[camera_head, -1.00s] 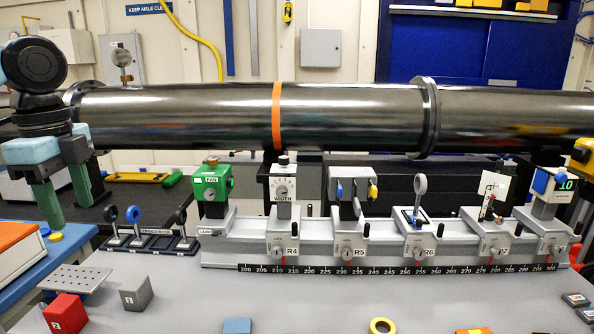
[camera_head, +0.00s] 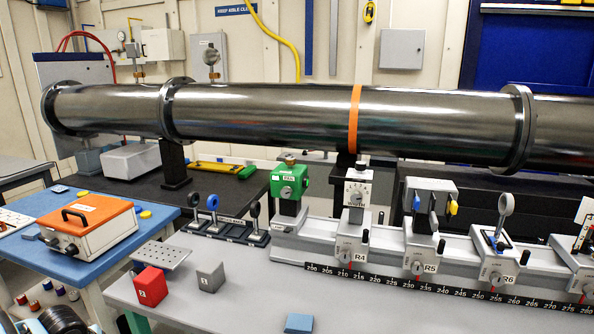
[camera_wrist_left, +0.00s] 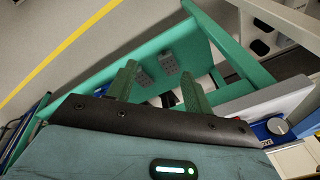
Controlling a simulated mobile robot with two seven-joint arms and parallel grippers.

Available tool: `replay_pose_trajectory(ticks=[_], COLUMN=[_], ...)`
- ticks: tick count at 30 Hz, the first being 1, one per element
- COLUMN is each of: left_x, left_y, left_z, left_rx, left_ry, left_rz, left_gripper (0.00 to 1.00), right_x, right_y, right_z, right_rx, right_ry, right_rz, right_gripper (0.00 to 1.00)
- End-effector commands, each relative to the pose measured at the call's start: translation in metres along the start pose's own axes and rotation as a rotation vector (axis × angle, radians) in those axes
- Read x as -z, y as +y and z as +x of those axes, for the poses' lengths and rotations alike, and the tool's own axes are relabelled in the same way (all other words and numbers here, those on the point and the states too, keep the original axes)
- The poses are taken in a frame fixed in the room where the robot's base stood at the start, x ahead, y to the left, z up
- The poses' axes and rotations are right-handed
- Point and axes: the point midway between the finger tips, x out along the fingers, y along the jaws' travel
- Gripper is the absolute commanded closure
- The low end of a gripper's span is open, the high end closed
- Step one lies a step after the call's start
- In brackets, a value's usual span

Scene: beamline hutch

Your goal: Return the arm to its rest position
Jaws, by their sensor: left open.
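My left gripper shows in the left wrist view (camera_wrist_left: 159,76), its two green fingers apart with nothing seen between them. Behind the fingers in that view is a green frame with grey floor and a yellow line beyond it. In the head view I do not clearly see the left gripper. A dark rounded part at the bottom left edge may be my arm, but I cannot be sure. My right gripper is in neither view.
A long metal pipe (camera_head: 260,107) crosses above the grey bench. The rail (camera_head: 390,250) carries several optic mounts. An orange-lidded case (camera_head: 90,228) stands on the blue table (camera_head: 60,203).

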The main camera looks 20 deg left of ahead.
Motion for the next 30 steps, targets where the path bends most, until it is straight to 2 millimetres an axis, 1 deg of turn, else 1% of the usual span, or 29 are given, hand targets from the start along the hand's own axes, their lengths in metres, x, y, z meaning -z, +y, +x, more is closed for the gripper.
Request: replay_pose_trajectory(ticks=[1,2,3,5,6,8,9,11,12,13,14,15,17,18,21,24,25,27,30], left_x=[-0.009,-0.014,-0.019,-0.025,-0.027,-0.028,-0.028,-0.024,-0.021,-0.018,-0.013,-0.007,0.004,0.013,0.037,0.061,0.067,0.078,0.089], left_y=[0.023,0.035,0.053,0.079,0.098,0.127,0.146,0.176,0.196,0.210,0.225,0.244,0.273,0.291,0.332,0.362,0.369,0.381,0.391], left_z=[0.018,0.027,0.039,0.055,0.065,0.077,0.084,0.093,0.098,0.100,0.102,0.103,0.104,0.103,0.096,0.086,0.083,0.076,0.070], left_rx=[-0.005,-0.002,-0.001,0.003,0.004,0.005,0.006,0.007,0.006,0.006,0.005,0.005,0.005,0.004,0.005,0.007,0.008,0.011,0.013], left_ry=[0.018,0.029,0.044,0.066,0.084,0.113,0.134,0.170,0.193,0.212,0.232,0.260,0.303,0.334,0.410,0.478,0.495,0.527,0.557], left_rz=[-0.032,-0.047,-0.068,-0.097,-0.117,-0.146,-0.166,-0.196,-0.217,-0.232,-0.248,-0.269,-0.302,-0.324,-0.379,-0.426,-0.438,-0.459,-0.478], left_gripper=[0.49,0.49,0.49,0.49,0.49,0.49,0.49,0.49,0.49,0.49,0.49,0.49,0.49,0.49,0.49,0.49,0.49,0.49,0.49], right_x=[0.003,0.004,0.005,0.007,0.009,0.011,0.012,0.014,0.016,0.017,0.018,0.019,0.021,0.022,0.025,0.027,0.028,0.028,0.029], right_y=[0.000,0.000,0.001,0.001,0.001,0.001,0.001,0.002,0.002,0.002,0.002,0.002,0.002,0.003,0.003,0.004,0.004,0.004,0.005], right_z=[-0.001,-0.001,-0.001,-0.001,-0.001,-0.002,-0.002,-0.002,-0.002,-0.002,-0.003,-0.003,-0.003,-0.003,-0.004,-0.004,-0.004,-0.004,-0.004], right_rx=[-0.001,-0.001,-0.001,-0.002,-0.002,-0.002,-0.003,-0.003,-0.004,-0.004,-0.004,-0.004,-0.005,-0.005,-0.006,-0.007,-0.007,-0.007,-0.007], right_ry=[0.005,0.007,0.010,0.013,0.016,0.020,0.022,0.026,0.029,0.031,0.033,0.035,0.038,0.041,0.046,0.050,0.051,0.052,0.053], right_rz=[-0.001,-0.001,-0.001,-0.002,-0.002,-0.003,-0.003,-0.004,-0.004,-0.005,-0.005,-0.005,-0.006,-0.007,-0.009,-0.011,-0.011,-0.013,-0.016], right_gripper=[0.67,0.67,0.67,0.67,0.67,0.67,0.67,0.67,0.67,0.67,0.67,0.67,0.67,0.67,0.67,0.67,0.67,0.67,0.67])
